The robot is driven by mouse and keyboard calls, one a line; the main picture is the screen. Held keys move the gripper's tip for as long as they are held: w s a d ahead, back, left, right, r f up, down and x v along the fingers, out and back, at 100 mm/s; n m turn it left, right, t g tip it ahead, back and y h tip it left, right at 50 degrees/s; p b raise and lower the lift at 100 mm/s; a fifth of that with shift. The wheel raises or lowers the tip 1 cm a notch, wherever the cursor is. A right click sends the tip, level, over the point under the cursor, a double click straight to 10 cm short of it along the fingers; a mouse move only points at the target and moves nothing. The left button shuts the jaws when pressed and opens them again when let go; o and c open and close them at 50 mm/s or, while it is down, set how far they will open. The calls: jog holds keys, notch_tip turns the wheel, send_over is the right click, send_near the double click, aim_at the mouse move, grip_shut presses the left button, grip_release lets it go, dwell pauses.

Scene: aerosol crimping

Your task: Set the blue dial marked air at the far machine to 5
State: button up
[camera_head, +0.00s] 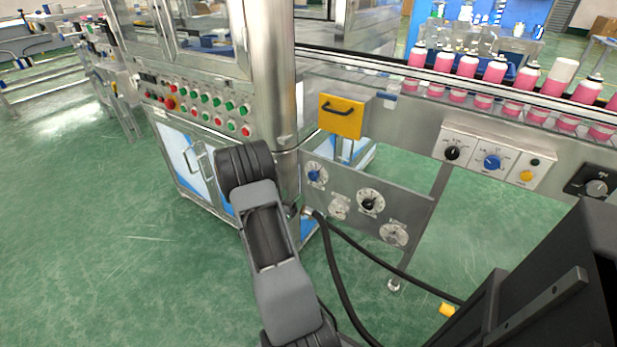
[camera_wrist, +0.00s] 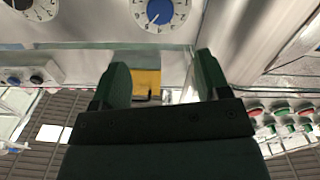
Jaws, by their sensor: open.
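A blue dial (camera_head: 315,175) with a round white scale sits at the upper left of a metal panel, right of a steel column. It also shows in the wrist view (camera_wrist: 160,12), cut by the top edge, its scale numbers too small to read. A second blue dial (camera_head: 492,162) sits on a white control box; I cannot read which is marked air. My gripper (camera_wrist: 160,70) is open and empty, its two dark fingers below the first blue dial in the wrist picture and apart from it. In the head view my arm hides the gripper.
The panel also holds a black-knobbed dial (camera_head: 370,201) and pale gauges (camera_head: 394,234). A yellow block with a black handle (camera_head: 341,116) is above it. Red and green buttons (camera_head: 205,104) line the cabinet left of the column. Black hoses (camera_head: 338,270) hang below. Pink cans (camera_head: 467,66) line the conveyor.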

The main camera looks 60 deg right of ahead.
jog(key=d+b, duration=0.2)
jog(key=d, duration=1.1)
jog(key=c, duration=0.9)
jog(key=shift+o, duration=0.2)
jog(key=shift+n, duration=0.6)
jog(key=o, duration=0.9)
jog(key=shift+c, duration=0.2)
jog(key=p, duration=0.3)
send_near(312, 176)
jog(key=shift+w+a, duration=0.1)
jog(key=shift+a, duration=1.95)
jog(key=shift+f+b, duration=0.1)
jog(key=shift+b, duration=0.3)
